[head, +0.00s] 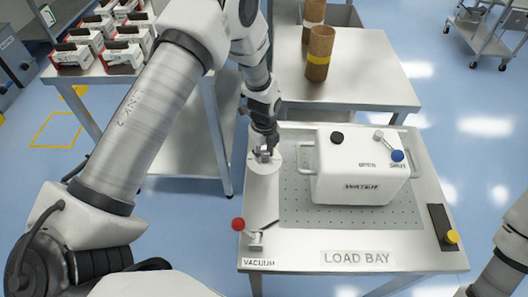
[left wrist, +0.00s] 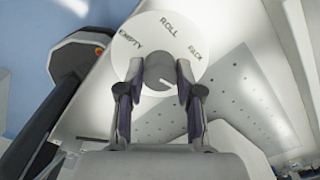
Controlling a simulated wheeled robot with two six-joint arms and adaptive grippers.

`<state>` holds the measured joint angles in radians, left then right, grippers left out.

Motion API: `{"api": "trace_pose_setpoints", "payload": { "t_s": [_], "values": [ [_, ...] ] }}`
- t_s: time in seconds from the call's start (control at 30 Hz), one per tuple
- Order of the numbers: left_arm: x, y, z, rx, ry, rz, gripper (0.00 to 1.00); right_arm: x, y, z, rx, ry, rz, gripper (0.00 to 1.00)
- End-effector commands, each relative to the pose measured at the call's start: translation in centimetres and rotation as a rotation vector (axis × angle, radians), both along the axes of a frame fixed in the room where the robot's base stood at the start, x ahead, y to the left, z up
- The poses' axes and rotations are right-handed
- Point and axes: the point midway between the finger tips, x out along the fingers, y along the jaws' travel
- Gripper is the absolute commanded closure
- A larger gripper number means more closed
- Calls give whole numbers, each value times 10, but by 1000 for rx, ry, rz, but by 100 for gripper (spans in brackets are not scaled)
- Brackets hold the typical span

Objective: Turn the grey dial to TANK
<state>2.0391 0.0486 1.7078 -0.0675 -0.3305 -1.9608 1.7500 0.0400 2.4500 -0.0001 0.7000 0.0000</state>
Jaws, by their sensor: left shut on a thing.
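The grey dial (left wrist: 159,72) sits in the middle of a round white plate (left wrist: 195,30) in the left wrist view. The plate reads EMPTY, ROLL and what looks like RACK; no TANK label shows, and its near part is hidden by the gripper. My left gripper (left wrist: 159,88) is shut on the dial, one finger on each side. In the head view my left gripper (head: 264,154) is on top of the white post (head: 262,195). My right gripper is out of view.
A white WATER tank (head: 340,170) with handles and a blue-knobbed lever (head: 397,156) stands right of the post. A red-knobbed VACUUM lever (head: 238,224) is in front. A black block with a yellow button (head: 452,236) is at right. Brown rolls (head: 319,52) stand behind.

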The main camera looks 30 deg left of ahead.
Motion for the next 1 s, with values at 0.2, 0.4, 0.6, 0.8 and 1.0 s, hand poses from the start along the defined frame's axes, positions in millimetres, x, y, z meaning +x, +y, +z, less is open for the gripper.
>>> {"api": "trace_pose_setpoints", "payload": {
  "t_s": [0.2, 0.4, 0.6, 0.8, 1.0],
  "values": [
    [-3, 0, -3, 0, 10, -95, 100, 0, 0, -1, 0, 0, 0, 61],
    [-4, 0, -3, 0, 10, -132, 100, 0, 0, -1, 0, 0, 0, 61],
    [-4, 0, -3, 0, 10, -138, 100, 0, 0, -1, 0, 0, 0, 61],
    [-4, 0, -3, -1, 10, -137, 100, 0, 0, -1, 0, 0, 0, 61],
    [-2, 0, -2, 0, 7, -137, 40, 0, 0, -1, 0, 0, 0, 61]
  ]
}}
